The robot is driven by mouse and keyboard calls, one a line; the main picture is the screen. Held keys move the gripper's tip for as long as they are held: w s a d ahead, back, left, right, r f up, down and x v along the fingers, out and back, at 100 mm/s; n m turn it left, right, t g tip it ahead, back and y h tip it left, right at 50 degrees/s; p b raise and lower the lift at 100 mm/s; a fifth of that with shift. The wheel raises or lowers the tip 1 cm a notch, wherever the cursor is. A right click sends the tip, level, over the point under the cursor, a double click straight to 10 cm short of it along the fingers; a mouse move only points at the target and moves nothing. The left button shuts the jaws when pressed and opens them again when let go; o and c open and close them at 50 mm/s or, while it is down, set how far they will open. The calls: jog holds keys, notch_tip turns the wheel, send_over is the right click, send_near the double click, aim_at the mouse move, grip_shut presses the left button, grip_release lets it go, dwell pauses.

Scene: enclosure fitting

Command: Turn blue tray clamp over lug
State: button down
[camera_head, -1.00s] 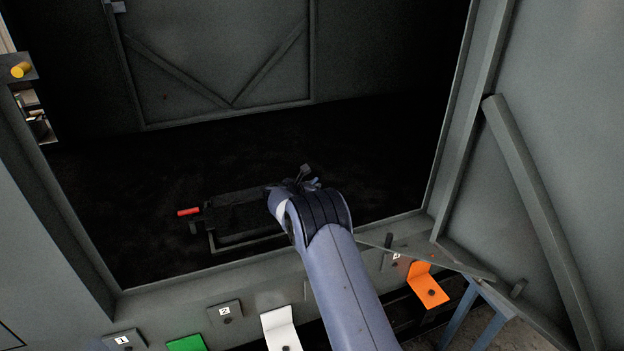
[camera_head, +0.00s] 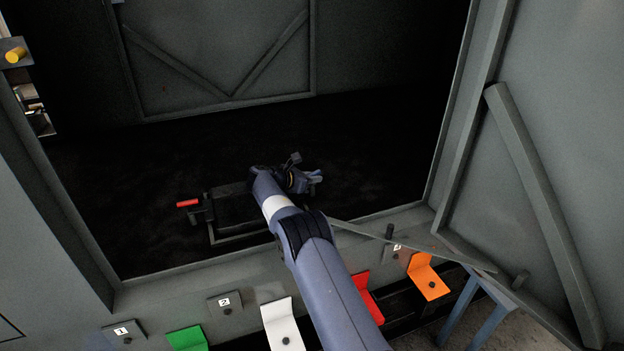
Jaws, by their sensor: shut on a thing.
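The blue tray clamp (camera_head: 316,174) shows as a small blue handle at the right end of the dark tray (camera_head: 240,238), inside the enclosure. My gripper (camera_head: 306,181) reaches in from the front and is shut on the blue clamp. My wrist and the gripper hide most of the clamp body. The lug cannot be made out in the dark. A red-handled clamp (camera_head: 188,203) stands at the tray's left end.
The enclosure's front sill (camera_head: 150,293) carries numbered plates and coloured brackets: green (camera_head: 187,339), white (camera_head: 282,325), red (camera_head: 367,300) and orange (camera_head: 428,277). An open door (camera_head: 555,130) stands at the right. A thin bar (camera_head: 440,255) slants from the sill towards the door.

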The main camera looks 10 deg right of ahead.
jog(key=shift+s+d+f, duration=0.1)
jog(key=shift+d, duration=0.15)
jog(key=c, duration=1.3)
grip_release()
jog(key=shift+a, duration=0.1)
jog(key=p+v, duration=0.1)
jog(key=v, duration=1)
jog(key=shift+o, duration=0.2)
